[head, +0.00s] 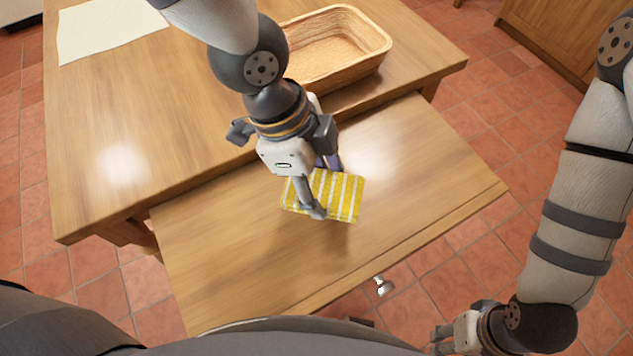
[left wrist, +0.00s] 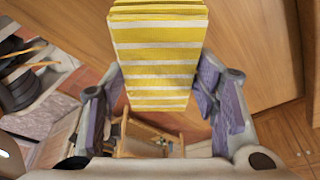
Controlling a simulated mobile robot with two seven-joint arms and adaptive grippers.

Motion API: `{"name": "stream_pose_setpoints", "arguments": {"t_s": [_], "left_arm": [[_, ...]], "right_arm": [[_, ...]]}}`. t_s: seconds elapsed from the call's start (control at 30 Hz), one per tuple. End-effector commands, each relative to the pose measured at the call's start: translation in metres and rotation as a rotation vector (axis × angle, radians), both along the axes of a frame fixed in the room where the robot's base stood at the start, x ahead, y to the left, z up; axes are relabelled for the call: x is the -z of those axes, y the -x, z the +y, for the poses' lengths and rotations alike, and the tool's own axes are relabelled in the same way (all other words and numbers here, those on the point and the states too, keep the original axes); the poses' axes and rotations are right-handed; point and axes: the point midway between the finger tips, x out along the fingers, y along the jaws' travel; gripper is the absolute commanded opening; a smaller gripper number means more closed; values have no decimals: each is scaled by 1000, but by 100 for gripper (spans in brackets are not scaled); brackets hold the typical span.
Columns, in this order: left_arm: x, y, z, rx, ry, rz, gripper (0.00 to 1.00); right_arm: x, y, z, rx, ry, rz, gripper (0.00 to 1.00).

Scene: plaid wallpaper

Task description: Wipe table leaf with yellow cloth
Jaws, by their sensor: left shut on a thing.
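The yellow cloth (head: 345,195) has white stripes and is folded into a block. My left gripper (head: 318,190) is shut on it, over the middle of the table leaf (head: 420,160). In the left wrist view the cloth (left wrist: 158,55) sits between the two purple-padded fingers of my left gripper (left wrist: 160,95). I cannot tell whether the cloth touches the leaf. The leaf is a wooden panel pulled out at the front of the table. My right gripper (head: 447,338) is low at the bottom right, away from the leaf, and its fingers are too small to judge.
A wicker basket (head: 365,62) stands on the main table top (head: 110,130), behind the leaf. A white paper or cloth sheet (head: 105,28) lies at the back left. A metal knob (head: 382,286) sticks out at the front edge. The leaf around the cloth is clear.

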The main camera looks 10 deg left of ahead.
Motion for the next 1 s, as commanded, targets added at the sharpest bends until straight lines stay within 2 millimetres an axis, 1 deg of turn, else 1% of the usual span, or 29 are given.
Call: {"name": "stream_pose_setpoints", "arguments": {"t_s": [0.13, 0.3, 0.9, 0.97, 1.0], "left_arm": [[-14, 1, -3, -5, 1, -4, 32], [-21, 3, -5, -8, 0, -1, 32], [-21, 3, -5, -7, 0, -1, 32], [-20, 3, -3, -18, 0, -1, 32], [-19, 2, 1, -41, -1, -1, 32]], "right_arm": [[0, 0, 0, 0, 0, 0, 40], [0, 0, 0, 0, 0, 0, 40], [0, 0, 0, 0, 0, 0, 40], [0, 0, 0, 0, 0, -1, 40], [0, 0, 0, 0, 0, 0, 40]]}}
